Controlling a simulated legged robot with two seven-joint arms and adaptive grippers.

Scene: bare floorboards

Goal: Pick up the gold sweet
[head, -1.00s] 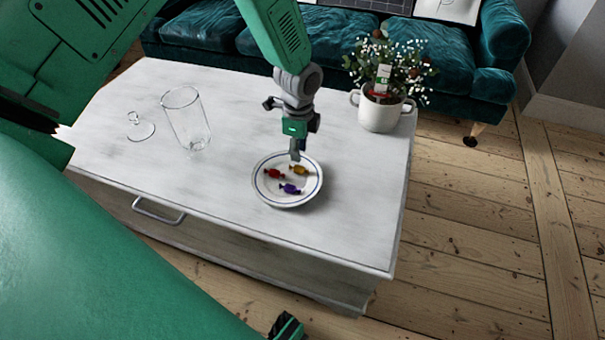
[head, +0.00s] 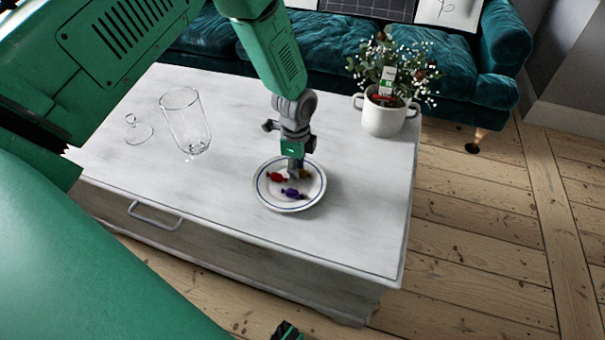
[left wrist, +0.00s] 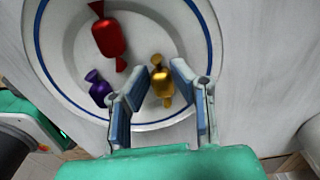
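The gold sweet (left wrist: 162,84) lies on a white plate with a blue ring (left wrist: 190,30). In the left wrist view it is between the two fingers of my left gripper (left wrist: 158,98), which is open. In the head view the left gripper (head: 295,174) reaches down over the plate (head: 285,206) and partly hides the gold sweet (head: 305,174). A red sweet (head: 277,177) and a purple sweet (head: 293,193) lie on the same plate. Of my right gripper, only a dark and green tip (head: 286,331) may show at the bottom edge; its fingers cannot be made out.
The plate stands on a white table (head: 350,220). A clear glass jar (head: 186,122) and its glass lid (head: 138,131) stand at the left. A white pot with flowers (head: 384,115) stands at the back right. The table's right front is clear.

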